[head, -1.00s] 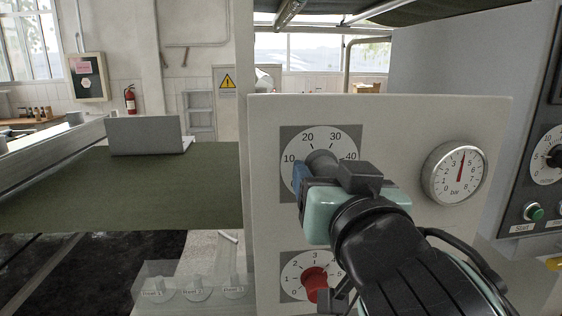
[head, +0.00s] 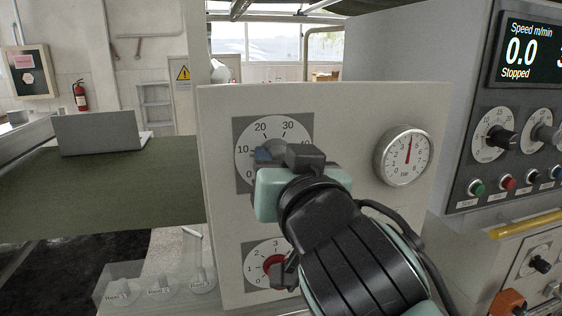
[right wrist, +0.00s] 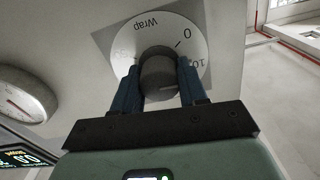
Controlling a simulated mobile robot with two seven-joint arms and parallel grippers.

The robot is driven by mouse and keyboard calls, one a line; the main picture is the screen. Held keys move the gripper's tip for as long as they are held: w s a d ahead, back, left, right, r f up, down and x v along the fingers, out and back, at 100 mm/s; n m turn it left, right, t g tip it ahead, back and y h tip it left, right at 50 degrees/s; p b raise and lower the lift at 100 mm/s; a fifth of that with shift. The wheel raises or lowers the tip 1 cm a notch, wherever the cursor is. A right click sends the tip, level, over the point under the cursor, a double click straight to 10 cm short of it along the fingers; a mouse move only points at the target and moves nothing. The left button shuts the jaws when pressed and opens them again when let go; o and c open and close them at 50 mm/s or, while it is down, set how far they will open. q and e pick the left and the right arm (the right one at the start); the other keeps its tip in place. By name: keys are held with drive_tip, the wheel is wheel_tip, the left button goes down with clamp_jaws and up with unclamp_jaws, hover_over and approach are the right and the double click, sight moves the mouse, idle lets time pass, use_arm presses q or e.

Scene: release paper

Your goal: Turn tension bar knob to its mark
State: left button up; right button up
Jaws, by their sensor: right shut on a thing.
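The dial face there reads "Wrap". The knob's pointer and any target mark are not clear. Below, a red knob (head: 272,263) sits on a lower dial (head: 254,264) with small numbers, partly hidden by my right arm. A round bar gauge (head: 403,156) is to the right, its needle pointing nearly up. My left gripper is not in view.
A grey control panel with a speed display (head: 525,52) reading 0.0, Stopped, stands at the right, with knobs and buttons. A yellow bar (head: 525,224) juts out below it. A laptop (head: 97,133) lies on the green surface (head: 100,185) at the left.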

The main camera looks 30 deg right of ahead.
drive_tip(key=m, duration=0.2)
drive_tip(key=shift+m+b, duration=0.3)
drive_tip(key=shift+b, duration=0.1)
drive_tip(key=m, duration=0.2)
drive_tip(key=shift+m+b, duration=0.3)
drive_tip(key=shift+m, duration=0.1)
drive_tip(key=m, duration=0.2)
drive_tip(key=shift+d+m, duration=0.1)
drive_tip(key=shift+m, duration=0.3)
drive_tip(key=m, duration=0.8)
use_arm(q)
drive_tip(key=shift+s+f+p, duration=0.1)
drive_tip(key=shift+p, duration=0.55)
use_arm(e)
drive_tip(key=m, duration=0.5)
drive_tip(key=shift+m, duration=0.4)
drive_tip(key=o, duration=1)
drive_tip(key=shift+f, duration=0.15)
